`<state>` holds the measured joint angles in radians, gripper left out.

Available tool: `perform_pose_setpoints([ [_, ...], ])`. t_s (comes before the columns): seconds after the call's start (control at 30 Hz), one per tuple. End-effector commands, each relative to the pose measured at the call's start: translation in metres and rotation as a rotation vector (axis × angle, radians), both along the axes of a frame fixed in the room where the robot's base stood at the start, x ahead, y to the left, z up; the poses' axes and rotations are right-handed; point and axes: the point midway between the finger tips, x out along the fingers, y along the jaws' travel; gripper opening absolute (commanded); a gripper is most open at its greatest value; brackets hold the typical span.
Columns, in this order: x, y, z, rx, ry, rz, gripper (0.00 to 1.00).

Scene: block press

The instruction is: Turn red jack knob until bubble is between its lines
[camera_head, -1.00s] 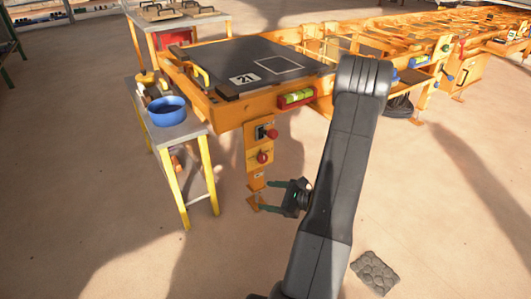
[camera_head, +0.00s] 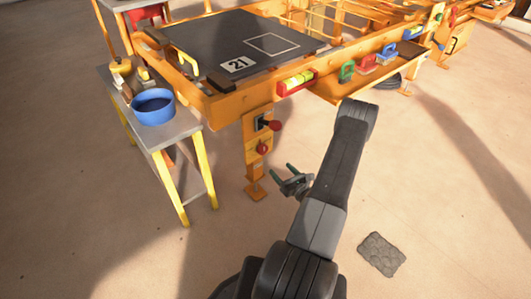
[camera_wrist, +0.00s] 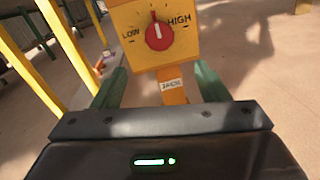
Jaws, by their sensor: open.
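The red jack knob (camera_head: 263,149) sits low on the orange leg of the press table. In the wrist view the knob (camera_wrist: 159,37) is on a yellow plate marked LOW and HIGH, with a JACK label below; its white pointer is roughly upright. The bubble level (camera_head: 297,82), a yellow-green vial in a red holder, is on the table's front edge. Its bubble is too small to place against the lines. My gripper (camera_head: 284,175) is open and empty, apart from the knob, below and right of it in the head view. Its green fingers (camera_wrist: 161,78) point toward the plate.
A red-tipped lever (camera_head: 274,125) sticks out just above the knob. A side table with a blue bowl (camera_head: 154,106) stands to the left. Green, red and blue clamps (camera_head: 368,64) sit on a ledge at right. A grey stone slab (camera_head: 381,254) lies on the open floor.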

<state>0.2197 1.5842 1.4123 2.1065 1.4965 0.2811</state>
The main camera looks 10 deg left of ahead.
Motion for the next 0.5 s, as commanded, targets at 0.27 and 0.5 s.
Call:
perform_pose_setpoints([
  [0.27, 0.04, 0.045, -0.001, -0.001, -0.004, 0.007, 0.68],
  [0.5, 0.069, 0.075, -0.001, -0.001, -0.002, 0.005, 0.68],
])
